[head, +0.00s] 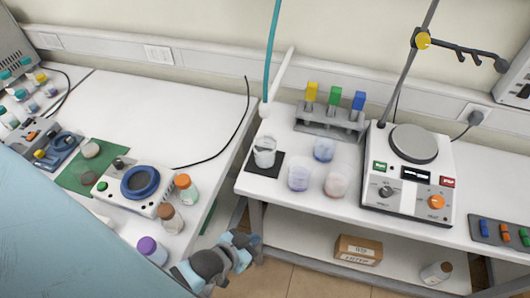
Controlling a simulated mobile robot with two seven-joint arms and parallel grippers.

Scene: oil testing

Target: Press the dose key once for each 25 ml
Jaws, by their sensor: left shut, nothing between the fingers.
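My left gripper (257,249) is at the bottom centre of the head view, low in the gap between the two benches. It is shut and empty, apart from the bench items. A clear beaker (264,158) stands on a black pad (254,187) at the left end of the right bench. A teal hose (271,45) hangs over it and ends in a white tip (264,109). I cannot make out which key is the dose key. A white device (138,205) with a blue ring has a small green button (102,186). My right gripper is out of view.
A hotplate (409,203) with knobs stands on the right bench, near a rack (328,122) with yellow, green and blue tops. Several beakers (335,185) stand before the rack. Bottles (152,250) line the left bench's edge. A cardboard box (358,250) lies on the lower shelf.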

